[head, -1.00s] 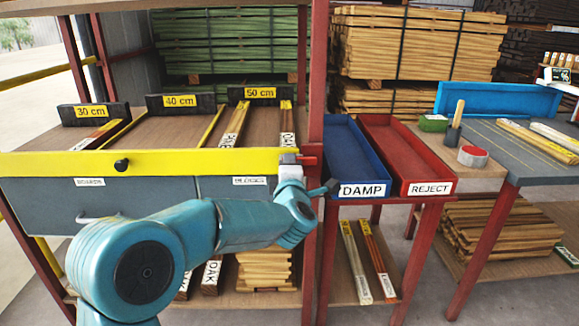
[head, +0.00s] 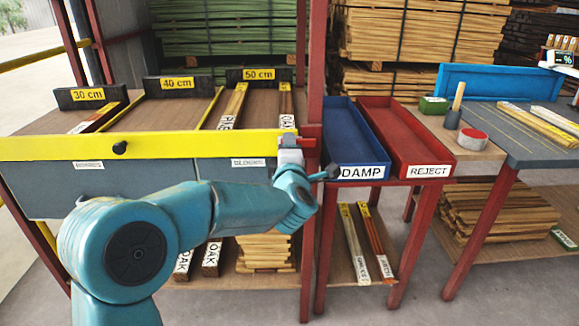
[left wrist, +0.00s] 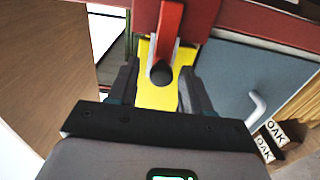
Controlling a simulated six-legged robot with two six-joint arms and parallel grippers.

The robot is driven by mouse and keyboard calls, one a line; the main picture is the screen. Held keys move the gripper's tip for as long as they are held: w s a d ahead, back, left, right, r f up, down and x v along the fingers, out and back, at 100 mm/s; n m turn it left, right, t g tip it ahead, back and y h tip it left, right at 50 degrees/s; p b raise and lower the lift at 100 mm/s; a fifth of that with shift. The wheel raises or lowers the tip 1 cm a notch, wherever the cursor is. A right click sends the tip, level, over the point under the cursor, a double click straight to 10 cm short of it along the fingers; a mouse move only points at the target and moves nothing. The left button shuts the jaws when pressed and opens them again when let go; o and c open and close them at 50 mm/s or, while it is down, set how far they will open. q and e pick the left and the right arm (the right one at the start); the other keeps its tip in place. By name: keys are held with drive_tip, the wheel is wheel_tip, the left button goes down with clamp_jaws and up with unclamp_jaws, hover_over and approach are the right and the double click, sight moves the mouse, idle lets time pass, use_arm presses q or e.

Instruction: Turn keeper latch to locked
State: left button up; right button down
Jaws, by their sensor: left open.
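The keeper latch (left wrist: 170,25) appears to be the red lever at the right end of the yellow bar (head: 60,147), by the red post. In the left wrist view a dark round knob (left wrist: 161,73) shows at its end, in front of the yellow bar. A small part of the red lever (head: 307,142) shows in the head view. My left gripper (left wrist: 158,92) is open, one finger on each side of the knob; contact is unclear. In the head view, the left gripper (head: 290,148) is at the bar's right end and hides part of the latch. My right gripper is out of view.
A red post (head: 315,80) stands right beside the left gripper. The blue DAMP tray (head: 343,128) and red REJECT tray (head: 400,135) are to the right. Boards lie behind the bar. A black knob (head: 120,147) sits on its left part. A drawer handle (left wrist: 258,107) projects below.

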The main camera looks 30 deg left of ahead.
use_arm(q)
drive_tip(key=v, duration=1.5)
drive_tip(key=shift+p, duration=0.3)
